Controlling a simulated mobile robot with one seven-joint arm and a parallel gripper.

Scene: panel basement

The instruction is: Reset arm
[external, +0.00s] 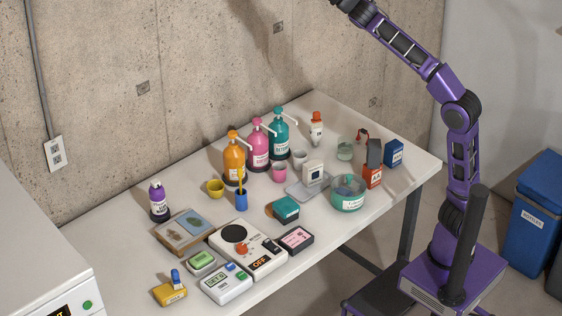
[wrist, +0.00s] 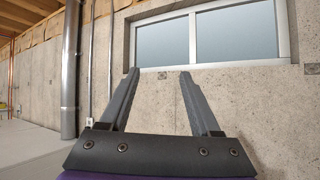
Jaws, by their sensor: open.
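My gripper (wrist: 158,75) shows in the wrist view with its two dark fingers spread apart and nothing between them. It faces a concrete wall (wrist: 165,110) with a window (wrist: 215,38) above. In the external view my purple arm rises from its base at the right and reaches up and left, high over the table. The gripper itself is out of the top of that view.
The white table (external: 360,215) holds three pump bottles in orange (external: 234,158), pink (external: 259,148) and teal (external: 279,135), a teal round container (external: 348,193), cups and several small devices. A blue bin (external: 535,220) stands at the right. The air around the gripper looks clear.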

